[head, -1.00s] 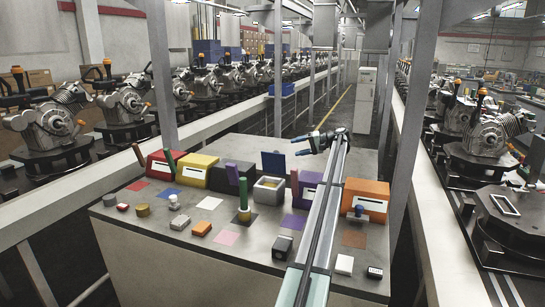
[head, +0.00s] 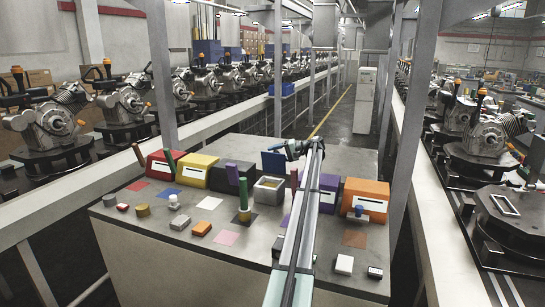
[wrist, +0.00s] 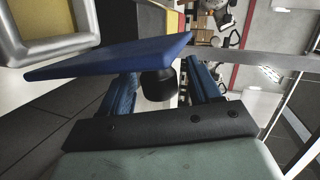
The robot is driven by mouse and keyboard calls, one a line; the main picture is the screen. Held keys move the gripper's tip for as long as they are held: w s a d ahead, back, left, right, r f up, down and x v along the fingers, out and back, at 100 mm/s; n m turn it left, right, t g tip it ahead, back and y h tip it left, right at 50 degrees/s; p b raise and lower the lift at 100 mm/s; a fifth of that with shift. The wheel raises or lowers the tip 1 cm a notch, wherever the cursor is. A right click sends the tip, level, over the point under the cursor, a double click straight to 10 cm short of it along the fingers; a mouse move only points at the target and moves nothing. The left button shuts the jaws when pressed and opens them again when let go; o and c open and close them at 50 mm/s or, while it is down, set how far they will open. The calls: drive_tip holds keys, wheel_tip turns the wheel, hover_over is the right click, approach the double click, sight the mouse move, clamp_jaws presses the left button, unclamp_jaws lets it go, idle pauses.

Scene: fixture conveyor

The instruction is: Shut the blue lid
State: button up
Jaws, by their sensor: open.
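The blue lid (head: 273,162) stands raised at the back of a small grey box (head: 269,190), whose top is open. In the wrist view the blue lid (wrist: 115,58) is a flat slab seen close and edge-on, with the box's pale rim (wrist: 70,43) at upper left. My gripper (head: 297,149) is just right of the lid in the head view. In the wrist view my gripper (wrist: 163,88) has its blue fingers apart, close to the lid's outer side. A dark stub sits between the fingers below the lid. I cannot tell whether anything touches.
An orange box (head: 366,199) is further right. Small blocks and coloured squares cover the front of the table (head: 150,245).

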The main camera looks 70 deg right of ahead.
drive_tip(key=shift+x, duration=0.85)
drive_tip(key=shift+c, duration=0.4)
clamp_jaws()
